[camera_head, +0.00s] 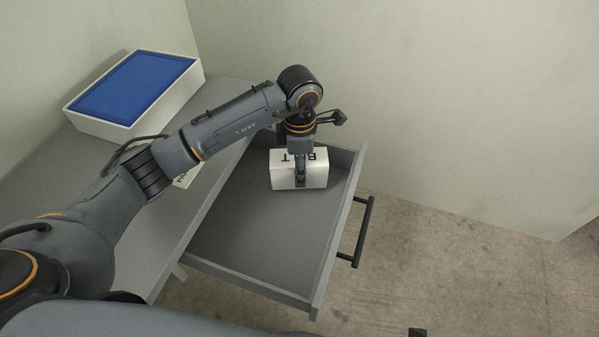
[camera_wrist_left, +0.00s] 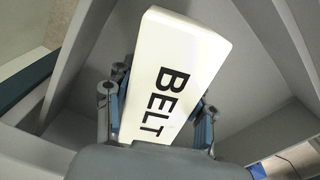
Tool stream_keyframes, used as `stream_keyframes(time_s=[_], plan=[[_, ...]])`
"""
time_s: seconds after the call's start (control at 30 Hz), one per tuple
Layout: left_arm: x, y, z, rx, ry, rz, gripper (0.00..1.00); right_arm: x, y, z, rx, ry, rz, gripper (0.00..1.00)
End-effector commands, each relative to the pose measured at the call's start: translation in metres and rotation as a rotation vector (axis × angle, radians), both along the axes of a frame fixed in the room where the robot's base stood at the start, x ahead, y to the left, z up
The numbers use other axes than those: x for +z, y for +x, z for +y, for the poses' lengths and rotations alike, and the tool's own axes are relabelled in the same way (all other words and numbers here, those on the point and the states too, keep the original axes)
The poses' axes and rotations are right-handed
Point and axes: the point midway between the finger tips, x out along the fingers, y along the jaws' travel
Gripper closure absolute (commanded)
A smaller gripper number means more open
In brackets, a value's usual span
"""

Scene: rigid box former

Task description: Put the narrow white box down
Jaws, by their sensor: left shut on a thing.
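The narrow white box (camera_head: 314,174), marked BELT, is at the far end of the open grey drawer (camera_head: 255,235). My left gripper (camera_head: 301,180) reaches down over it from above and is shut on it. In the left wrist view the box (camera_wrist_left: 180,65) lies between the two fingers of the gripper (camera_wrist_left: 155,110), with its lettered face toward the camera. Whether the underside of the box touches the drawer floor cannot be told. My right gripper does not show.
A white box with a blue top (camera_head: 135,90) stands on the grey cabinet top (camera_head: 75,155). A partly hidden lettered white thing (camera_head: 188,174) lies under my left arm. The drawer has a black handle (camera_head: 357,235). The near part of the drawer floor is clear.

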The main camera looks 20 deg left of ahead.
Motion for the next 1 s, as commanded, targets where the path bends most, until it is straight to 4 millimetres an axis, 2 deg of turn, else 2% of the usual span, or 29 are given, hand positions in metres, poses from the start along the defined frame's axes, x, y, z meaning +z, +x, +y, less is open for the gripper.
stream_keyframes(time_s=[0.03,0.13,0.57,0.6,0.7,1.0], plan=[[-0.012,-0.003,-0.001,-0.001,-0.002,0.007,0.86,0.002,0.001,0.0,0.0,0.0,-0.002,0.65],[-0.022,-0.002,-0.001,-0.002,-0.001,0.004,0.86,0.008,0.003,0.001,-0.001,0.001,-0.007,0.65],[-0.024,-0.001,-0.001,-0.002,0.0,0.001,0.86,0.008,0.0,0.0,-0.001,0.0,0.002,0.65],[-0.025,-0.001,-0.001,-0.002,-0.001,0.002,0.44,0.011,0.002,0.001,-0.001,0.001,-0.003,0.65],[-0.024,-0.001,-0.001,-0.002,-0.001,0.002,0.24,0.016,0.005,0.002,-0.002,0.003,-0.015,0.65],[-0.024,-0.002,0.0,-0.002,0.0,0.002,0.23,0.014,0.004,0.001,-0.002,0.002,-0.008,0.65]])
